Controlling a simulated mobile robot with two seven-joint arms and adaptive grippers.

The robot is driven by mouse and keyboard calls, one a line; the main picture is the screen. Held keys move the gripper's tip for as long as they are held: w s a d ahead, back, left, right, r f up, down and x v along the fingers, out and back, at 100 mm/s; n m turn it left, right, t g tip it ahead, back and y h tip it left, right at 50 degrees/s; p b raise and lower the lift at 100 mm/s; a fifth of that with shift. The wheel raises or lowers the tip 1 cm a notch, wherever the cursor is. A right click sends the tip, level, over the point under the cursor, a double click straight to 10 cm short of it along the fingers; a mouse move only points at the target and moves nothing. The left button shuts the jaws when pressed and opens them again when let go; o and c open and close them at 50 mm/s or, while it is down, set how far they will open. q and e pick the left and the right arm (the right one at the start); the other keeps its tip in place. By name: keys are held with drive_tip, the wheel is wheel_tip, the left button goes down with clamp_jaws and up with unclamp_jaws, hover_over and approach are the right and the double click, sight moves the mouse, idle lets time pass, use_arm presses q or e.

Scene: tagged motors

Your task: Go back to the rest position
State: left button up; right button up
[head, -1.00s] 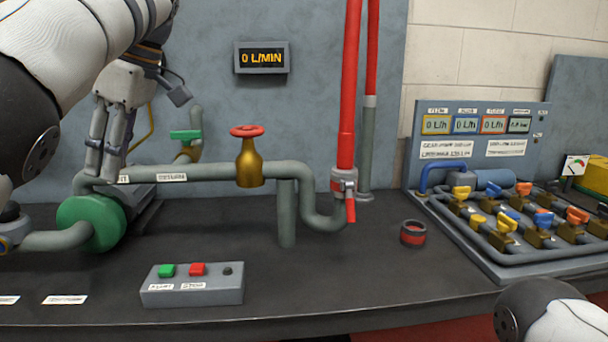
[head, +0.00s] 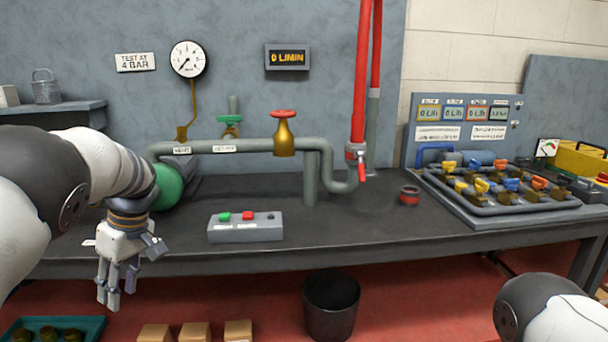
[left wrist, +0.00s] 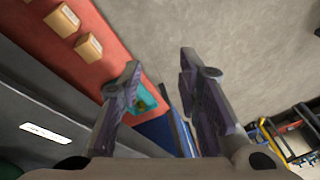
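My left gripper (head: 118,285) hangs in front of the bench's front edge at the left of the head view, fingers pointing down. In the left wrist view its two fingers (left wrist: 160,100) stand apart with nothing between them, so it is open and empty. My right arm shows only as a rounded white and black link at the lower right of the head view. My right gripper is out of view.
The dark bench (head: 350,245) carries a pipe with a gold valve (head: 284,138), a button box (head: 245,228), a red-black ring (head: 409,195) and a valve board (head: 500,195). On the floor are a black bin (head: 331,305), cardboard boxes (head: 195,332) and a teal tray (head: 90,325).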

use_arm(q)
drive_tip(key=s+d+f+m+h, duration=0.1)
drive_tip(key=s+f+m, duration=0.6)
drive_tip(key=s+f, duration=1.45)
drive_tip(key=s+d+f+m+h, duration=0.1)
drive_tip(key=s+d+m, duration=0.2)
drive_tip(key=s, duration=0.9)
drive_tip(key=s+d+m+g+h, duration=0.1)
drive_tip(key=s+d+m, duration=0.3)
drive_tip(key=s, duration=0.9)
drive_tip(key=d, duration=0.3)
drive_tip(key=shift+d+f+h+p, duration=0.3)
drive_tip(key=shift+d+f, duration=0.05)
